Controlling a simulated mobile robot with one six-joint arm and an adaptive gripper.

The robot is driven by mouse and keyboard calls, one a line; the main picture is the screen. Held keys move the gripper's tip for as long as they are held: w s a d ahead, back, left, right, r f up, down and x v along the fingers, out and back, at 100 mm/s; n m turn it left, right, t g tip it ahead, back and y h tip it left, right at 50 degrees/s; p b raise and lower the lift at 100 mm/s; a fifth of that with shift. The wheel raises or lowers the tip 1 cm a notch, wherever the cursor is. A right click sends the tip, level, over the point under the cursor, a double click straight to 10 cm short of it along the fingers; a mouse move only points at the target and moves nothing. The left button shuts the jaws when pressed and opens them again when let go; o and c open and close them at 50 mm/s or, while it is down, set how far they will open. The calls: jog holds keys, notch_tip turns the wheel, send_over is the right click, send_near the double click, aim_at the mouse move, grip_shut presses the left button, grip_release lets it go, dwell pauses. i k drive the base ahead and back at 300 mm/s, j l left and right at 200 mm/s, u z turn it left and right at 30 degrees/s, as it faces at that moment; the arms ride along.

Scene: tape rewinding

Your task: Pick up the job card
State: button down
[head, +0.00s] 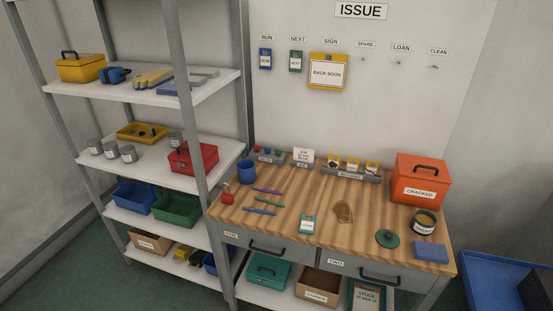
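A small card with a green border and white face (307,225) lies flat near the front edge of the wooden workbench (330,232); its print is too small to read. Two similar cards hang on the wall board: a blue one (265,59) under the RUN label and a green one (296,61) under NEXT. No label in view names any of them as the job card. My gripper is not in view.
Around the bench card lie pens (260,211), a brown stain (343,212) and a green lid (387,239). A shelf rack (207,145) stands left.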

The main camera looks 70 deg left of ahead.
aim_at(303, 154)
jog(key=u, duration=2.05)
jog(key=i+j+u, duration=0.15)
jog(key=i, duration=0.55)
jog(key=i+j+u, duration=0.15)
jog(key=i+j, duration=0.15)
jog(key=i, duration=0.45)
jog(key=i+u, duration=0.15)
jog(key=i, duration=0.6)
